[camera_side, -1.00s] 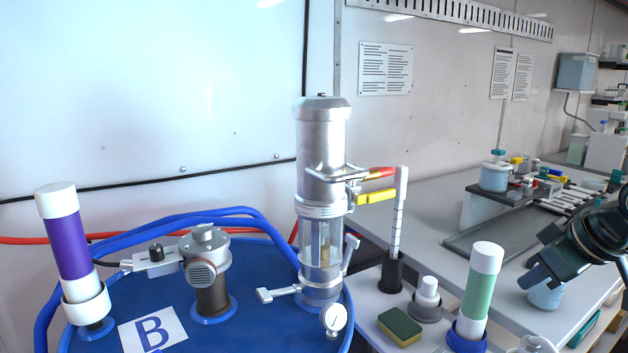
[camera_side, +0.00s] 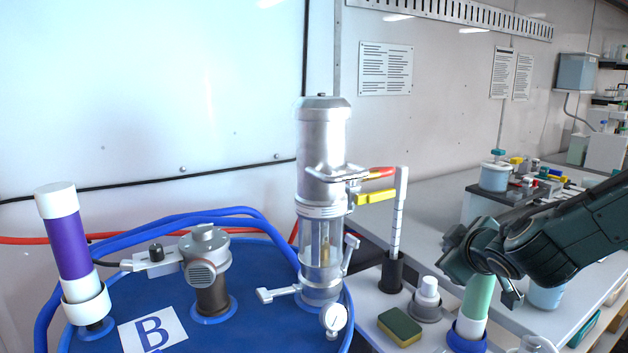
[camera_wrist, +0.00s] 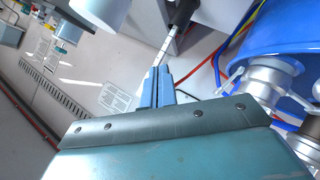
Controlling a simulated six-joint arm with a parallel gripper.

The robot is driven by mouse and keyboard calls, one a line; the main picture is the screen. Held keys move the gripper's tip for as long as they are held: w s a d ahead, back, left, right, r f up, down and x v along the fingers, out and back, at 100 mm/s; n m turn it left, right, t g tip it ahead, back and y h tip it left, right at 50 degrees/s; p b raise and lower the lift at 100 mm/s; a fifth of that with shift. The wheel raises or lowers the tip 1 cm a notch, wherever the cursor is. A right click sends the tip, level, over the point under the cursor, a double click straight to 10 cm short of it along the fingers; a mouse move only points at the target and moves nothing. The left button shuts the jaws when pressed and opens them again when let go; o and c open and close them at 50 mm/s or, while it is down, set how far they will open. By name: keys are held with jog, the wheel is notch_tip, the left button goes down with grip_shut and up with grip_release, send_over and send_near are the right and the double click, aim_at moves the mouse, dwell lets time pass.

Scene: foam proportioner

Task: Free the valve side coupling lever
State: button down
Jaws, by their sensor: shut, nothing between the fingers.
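A silver cylinder with a clear lower section (camera_side: 323,200) stands upright on the blue drum in the side view. At its base coupling, one pale lever (camera_side: 278,293) sticks out to the left and another lever (camera_side: 350,254) stands steeply at the right. Which one is on the valve side I cannot tell. My gripper (camera_side: 458,258) is right of the coupling, well apart from both levers, in front of the green bottle's top. In the wrist view its blue fingers (camera_wrist: 157,88) are shut and empty. Silver fittings (camera_wrist: 265,85) on the drum show at the right there.
A striped stick (camera_side: 397,215) stands in a black holder between my gripper and the cylinder. A white-capped bottle (camera_side: 427,292), a sponge (camera_side: 400,327) and the green bottle (camera_side: 477,300) crowd the bench below. The blue drum (camera_side: 250,300) carries another valve fitting (camera_side: 207,270) and hoses.

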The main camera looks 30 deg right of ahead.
aim_at(348, 256)
jog(key=w+a+f+n+t+y, duration=0.1)
jog(key=w+a+n+t, duration=0.2)
jog(key=a+n, duration=0.2)
jog(key=w+a+f+n+t+y, duration=0.1)
jog(key=w+a+n+t, duration=0.2)
jog(key=a, duration=0.5)
jog(key=shift+w+a+n+t+y, duration=0.3)
jog(key=shift+w+n+t+y, duration=0.1)
jog(key=shift+n, duration=0.5)
jog(key=shift+f, duration=0.1)
jog(key=x, duration=1)
jog(key=shift+d, duration=0.1)
